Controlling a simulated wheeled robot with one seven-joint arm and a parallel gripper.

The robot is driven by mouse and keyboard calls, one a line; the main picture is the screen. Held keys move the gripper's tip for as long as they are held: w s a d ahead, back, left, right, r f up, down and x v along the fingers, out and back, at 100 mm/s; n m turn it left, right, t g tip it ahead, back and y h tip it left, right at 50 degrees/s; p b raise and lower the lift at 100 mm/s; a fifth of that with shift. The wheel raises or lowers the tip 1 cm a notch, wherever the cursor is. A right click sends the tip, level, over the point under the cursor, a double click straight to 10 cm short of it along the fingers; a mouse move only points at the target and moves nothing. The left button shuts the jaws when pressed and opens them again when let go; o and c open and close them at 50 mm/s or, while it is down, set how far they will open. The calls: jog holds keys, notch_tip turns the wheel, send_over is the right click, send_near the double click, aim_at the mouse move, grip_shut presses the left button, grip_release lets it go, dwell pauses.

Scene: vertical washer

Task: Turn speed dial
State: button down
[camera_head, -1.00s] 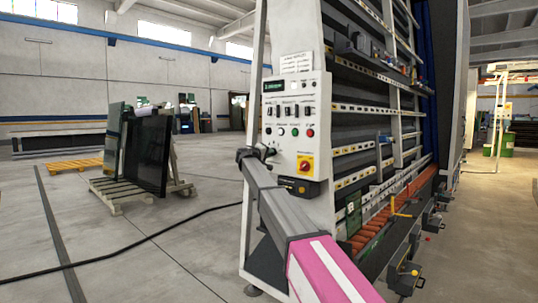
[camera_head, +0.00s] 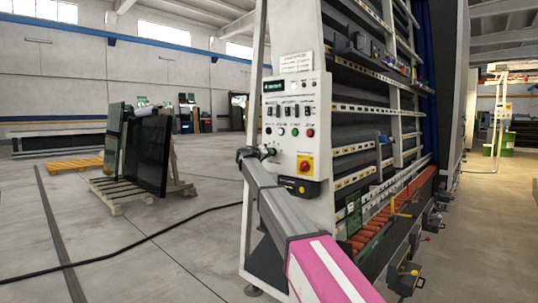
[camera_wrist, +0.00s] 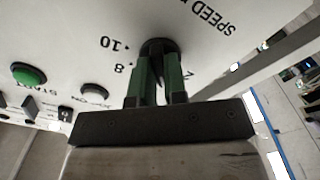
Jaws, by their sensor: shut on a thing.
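The speed dial (camera_wrist: 158,47) is a dark round knob on the white control panel (camera_head: 292,120). In the wrist view it sits beside printed numbers, of which 10, 8 and 2 can be read, and the lettering "SPEED". My gripper (camera_wrist: 160,72) has its two green-sided fingers shut on the dial, one on each side. The fingers hide much of the knob, so its pointer cannot be made out. In the head view my gripper (camera_head: 268,151) reaches the lower left of the panel, and the dial is too small to tell apart there.
A red and yellow switch (camera_head: 305,165) is right of my gripper. The washer's rails and rollers are to the right. Open floor lies left.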

jog(key=c, duration=1.2)
grip_release()
jog(key=shift+o, duration=0.2)
jog(key=v, duration=1.1)
jog(key=shift+a, duration=0.1)
